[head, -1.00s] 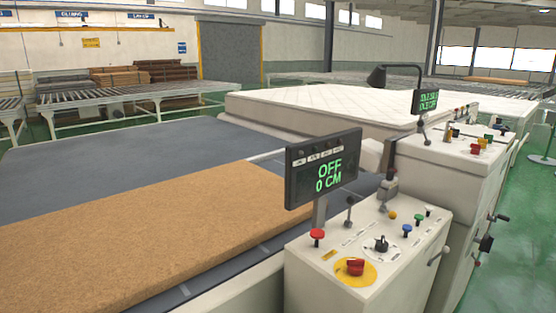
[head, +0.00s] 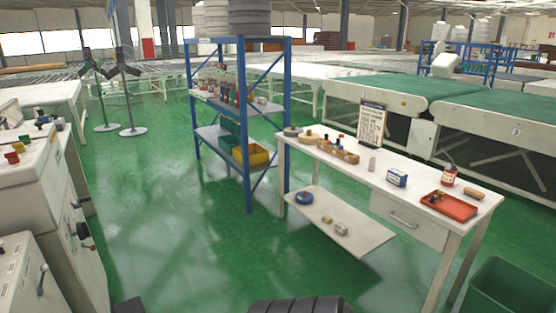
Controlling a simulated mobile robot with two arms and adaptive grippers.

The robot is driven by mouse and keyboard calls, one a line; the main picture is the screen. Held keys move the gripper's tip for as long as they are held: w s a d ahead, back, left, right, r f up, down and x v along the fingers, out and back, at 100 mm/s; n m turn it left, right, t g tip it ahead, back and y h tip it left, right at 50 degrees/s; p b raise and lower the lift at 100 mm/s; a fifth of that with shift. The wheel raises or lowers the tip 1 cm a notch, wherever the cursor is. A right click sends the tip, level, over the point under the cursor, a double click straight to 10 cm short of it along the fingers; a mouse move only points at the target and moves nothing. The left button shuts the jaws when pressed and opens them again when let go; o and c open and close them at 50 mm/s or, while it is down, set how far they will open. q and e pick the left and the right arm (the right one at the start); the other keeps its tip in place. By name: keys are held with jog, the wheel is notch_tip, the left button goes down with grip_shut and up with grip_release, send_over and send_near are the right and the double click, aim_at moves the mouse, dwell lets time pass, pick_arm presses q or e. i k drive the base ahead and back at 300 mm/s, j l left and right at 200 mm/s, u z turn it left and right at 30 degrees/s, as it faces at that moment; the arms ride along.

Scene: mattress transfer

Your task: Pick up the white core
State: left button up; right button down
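I cannot tell for certain which thing is the white core. A stack of white rounded layers (head: 212,19) sits on top of the blue shelf rack (head: 240,44), beside a dark grey stack (head: 250,18). A small pale cylinder (head: 372,164) stands on the white workbench (head: 410,196). A small white piece also lies on the bench's lower shelf (head: 358,238). Neither of my grippers shows in the head view.
White machine consoles (head: 22,165) stand at the left. A green bin (head: 515,288) is at the lower right. Green-topped conveyors (head: 430,87) run behind the bench. The green floor (head: 170,220) between consoles and rack is clear.

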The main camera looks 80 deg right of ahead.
aim_at(373, 160)
jog(key=z, duration=3.25)
jog(key=i+j, duration=0.1)
jog(key=i, duration=0.45)
jog(key=i+j, duration=0.1)
jog(key=i, duration=0.4)
